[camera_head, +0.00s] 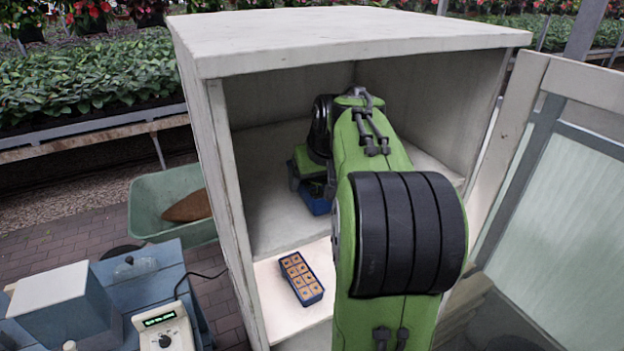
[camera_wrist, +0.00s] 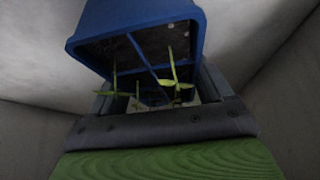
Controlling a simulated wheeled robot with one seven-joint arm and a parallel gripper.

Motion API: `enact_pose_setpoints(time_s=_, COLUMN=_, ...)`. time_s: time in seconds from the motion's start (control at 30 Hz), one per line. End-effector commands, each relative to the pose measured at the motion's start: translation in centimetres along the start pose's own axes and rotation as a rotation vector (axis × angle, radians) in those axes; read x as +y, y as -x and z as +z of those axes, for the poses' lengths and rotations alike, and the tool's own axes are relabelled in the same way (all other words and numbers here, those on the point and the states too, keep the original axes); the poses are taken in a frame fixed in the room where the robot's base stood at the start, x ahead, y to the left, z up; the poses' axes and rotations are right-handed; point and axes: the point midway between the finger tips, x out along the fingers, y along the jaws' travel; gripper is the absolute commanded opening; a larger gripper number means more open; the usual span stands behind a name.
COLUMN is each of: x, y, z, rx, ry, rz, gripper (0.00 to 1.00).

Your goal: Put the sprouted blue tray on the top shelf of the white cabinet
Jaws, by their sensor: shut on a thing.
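The white cabinet (camera_head: 212,150) stands open. My arm reaches into its upper compartment, over the top shelf (camera_head: 272,190). My gripper (camera_wrist: 160,95) is shut on the sprouted blue tray (camera_wrist: 108,35), which shows large in the wrist view with dark soil and several green sprouts (camera_wrist: 175,85). In the head view the blue tray (camera_head: 316,204) shows only in part, low at the shelf, mostly hidden behind my arm. I cannot tell whether it touches the shelf. The gripper's fingers are hidden in the head view.
Another blue tray with brown cells (camera_head: 300,278) lies on the lower shelf. The cabinet door (camera_head: 540,190) stands open on the right. A green wheelbarrow (camera_head: 150,200) and a blue bench with devices (camera_head: 166,275) are at the left. Bare shelf shows left of my arm.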

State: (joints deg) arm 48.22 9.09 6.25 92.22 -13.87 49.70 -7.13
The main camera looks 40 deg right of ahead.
Motion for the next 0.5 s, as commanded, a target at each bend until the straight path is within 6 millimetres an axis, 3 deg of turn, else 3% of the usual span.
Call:
enact_pose_setpoints(time_s=0.07, x=0.01, y=-0.83, z=0.5, rx=0.002, ry=0.001, rz=0.001, gripper=0.35)
enact_pose_setpoints(time_s=0.33, x=0.02, y=-0.94, z=0.57, rx=0.003, ry=0.001, rz=0.001, gripper=0.35)
enact_pose_setpoints(time_s=0.37, x=0.02, y=-1.01, z=0.63, rx=0.001, ry=0.001, rz=0.001, gripper=0.81)
enact_pose_setpoints(time_s=0.5, x=0.02, y=-0.93, z=0.59, rx=0.001, ry=0.001, rz=0.001, gripper=1.0)
